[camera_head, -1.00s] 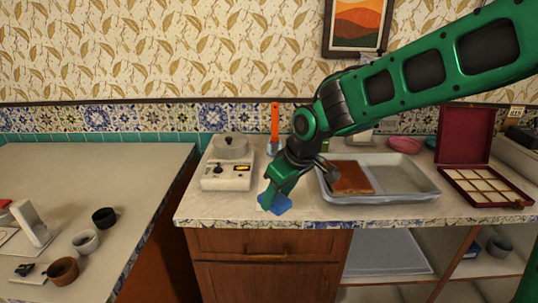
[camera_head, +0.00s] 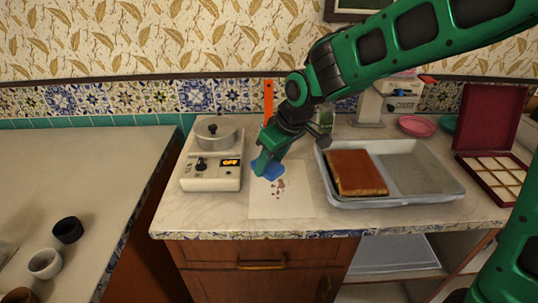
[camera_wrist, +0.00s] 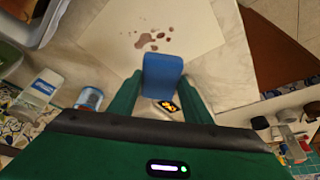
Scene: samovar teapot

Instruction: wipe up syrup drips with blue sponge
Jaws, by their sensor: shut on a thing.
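My gripper (camera_head: 267,158) is shut on the blue sponge (camera_head: 268,170) above the white sheet (camera_head: 282,207) on the counter. The sponge also shows between my green fingers in the wrist view (camera_wrist: 163,76). Several dark reddish-brown syrup drips (camera_head: 279,186) lie on the sheet, just in front of and to the right of the sponge. In the wrist view the drips (camera_wrist: 153,40) lie on the sheet beyond the sponge's far edge. I cannot tell whether the sponge touches the sheet.
A hot plate with a lidded pot (camera_head: 213,165) stands left of the sheet. A grey tray (camera_head: 418,195) with a brown cake (camera_head: 355,172) stands to the right. A red box (camera_head: 490,148) is at the far right. Several small cups, one black (camera_head: 67,230), stand on the left counter.

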